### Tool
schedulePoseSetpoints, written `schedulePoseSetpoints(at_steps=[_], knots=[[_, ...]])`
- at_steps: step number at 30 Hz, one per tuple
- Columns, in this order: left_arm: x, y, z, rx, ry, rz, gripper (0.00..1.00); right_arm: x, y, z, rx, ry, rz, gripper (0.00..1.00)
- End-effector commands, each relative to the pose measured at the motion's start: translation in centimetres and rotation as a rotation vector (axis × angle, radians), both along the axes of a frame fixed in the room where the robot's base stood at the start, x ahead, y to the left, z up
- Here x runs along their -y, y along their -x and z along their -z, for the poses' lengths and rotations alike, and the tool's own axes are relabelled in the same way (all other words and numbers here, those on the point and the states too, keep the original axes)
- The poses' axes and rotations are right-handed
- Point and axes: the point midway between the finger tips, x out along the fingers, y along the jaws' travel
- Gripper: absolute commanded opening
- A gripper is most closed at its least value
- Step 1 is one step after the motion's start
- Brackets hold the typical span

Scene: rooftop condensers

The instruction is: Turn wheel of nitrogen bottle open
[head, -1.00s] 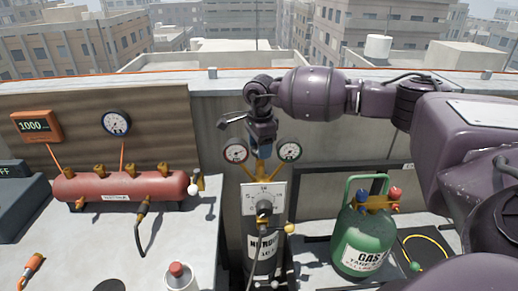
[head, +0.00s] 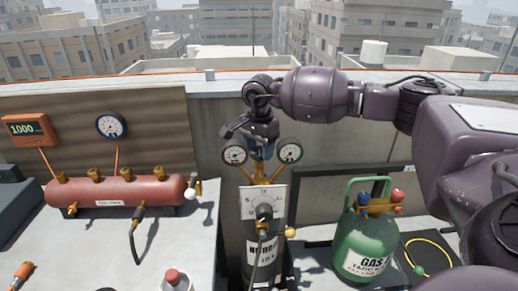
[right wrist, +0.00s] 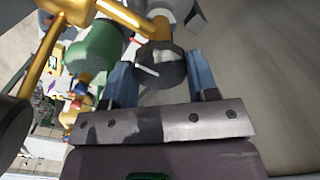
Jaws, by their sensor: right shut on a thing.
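The nitrogen bottle (head: 262,262) stands upright in a gap in the middle of the head view, its label partly covered. Above it are a dial plate (head: 247,208) with a dark knob, brass pipes and two round gauges. My right gripper (head: 262,152) points down between the gauges at the top of the brass fitting. In the right wrist view, its blue fingers stand on either side of a dark faceted wheel (right wrist: 165,68) and grip it. In the head view the gripper hides this wheel. My left gripper is not in view.
A green gas bottle (head: 362,243) with red and blue valves stands to the right. A red manifold (head: 115,191) with brass fittings lies on the left bench. A gauge (head: 111,126) and orange display (head: 30,130) are on the panel behind. A low parapet runs behind.

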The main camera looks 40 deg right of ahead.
Motion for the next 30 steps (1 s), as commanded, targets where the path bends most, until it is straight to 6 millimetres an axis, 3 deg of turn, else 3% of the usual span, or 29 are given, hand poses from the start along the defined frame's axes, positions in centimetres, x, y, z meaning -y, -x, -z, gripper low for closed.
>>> schedulePoseSetpoints(at_steps=[7,8,12,23,30], knots=[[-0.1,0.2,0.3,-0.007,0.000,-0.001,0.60,0.0,-0.1,-0.2,0.004,0.000,-0.003,0.30],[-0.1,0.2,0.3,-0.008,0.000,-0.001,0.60,0.0,-0.1,-0.2,0.004,0.000,-0.003,0.56],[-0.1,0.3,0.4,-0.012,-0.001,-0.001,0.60,0.0,0.0,-0.1,0.003,0.000,-0.002,0.78],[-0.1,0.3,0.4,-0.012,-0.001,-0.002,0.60,0.0,0.0,-0.5,0.002,0.000,-0.001,0.79],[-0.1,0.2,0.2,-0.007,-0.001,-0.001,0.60,0.0,-0.1,-3.9,0.005,0.000,-0.001,0.79]])
